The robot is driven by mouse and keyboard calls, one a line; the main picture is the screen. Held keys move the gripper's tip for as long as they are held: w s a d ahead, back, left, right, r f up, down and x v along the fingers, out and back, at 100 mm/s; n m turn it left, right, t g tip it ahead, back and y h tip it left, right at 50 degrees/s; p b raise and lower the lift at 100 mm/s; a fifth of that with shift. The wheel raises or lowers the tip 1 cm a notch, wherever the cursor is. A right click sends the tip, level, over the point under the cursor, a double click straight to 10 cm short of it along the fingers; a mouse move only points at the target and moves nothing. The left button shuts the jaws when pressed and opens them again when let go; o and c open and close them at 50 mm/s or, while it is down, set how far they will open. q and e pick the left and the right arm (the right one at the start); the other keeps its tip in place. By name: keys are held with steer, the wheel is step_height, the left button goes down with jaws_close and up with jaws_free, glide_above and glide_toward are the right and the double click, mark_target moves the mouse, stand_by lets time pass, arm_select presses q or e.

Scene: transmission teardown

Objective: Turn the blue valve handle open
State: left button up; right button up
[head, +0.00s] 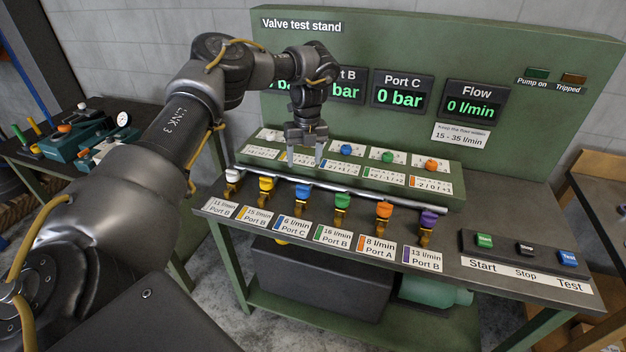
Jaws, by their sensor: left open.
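The blue valve handle (302,192) is in the row of coloured valves along the silver pipe at the front of the test stand. Its label below reads "6 l/min Port C". My left gripper (305,158) is open and empty, pointing down, above and behind the pipe. It is apart from the blue handle in the picture. A separate blue knob (346,149) sits on the raised green panel to the right of the gripper. My right gripper is out of the frame.
White (233,176), yellow (267,184), green (342,200), orange (384,209) and purple (429,217) handles flank the blue one. The Port C display (402,91) reads 0 bar; the Flow display (474,103) reads 0 l/min. Start, Stop and Test buttons are at right.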

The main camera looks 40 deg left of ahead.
mark_target(303, 186)
arm_select(q)
steer(key=shift+s+d+f+p, duration=0.15)
steer(key=shift+f+p, duration=0.1)
steer(key=shift+f, duration=0.35)
steer(key=shift+s+d+f+p, duration=0.1)
steer(key=shift+s+f+p, duration=0.1)
steer(key=shift+f, duration=0.4)
steer(key=f, duration=0.2)
steer(key=f+p, duration=0.1)
steer(key=f, duration=0.4)
steer(key=shift+a+p, duration=0.3)
steer(key=shift+f, duration=0.6)
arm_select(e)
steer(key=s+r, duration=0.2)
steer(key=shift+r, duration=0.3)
arm_select(q)
steer(key=shift+c, duration=0.8)
steer(key=c, duration=0.8)
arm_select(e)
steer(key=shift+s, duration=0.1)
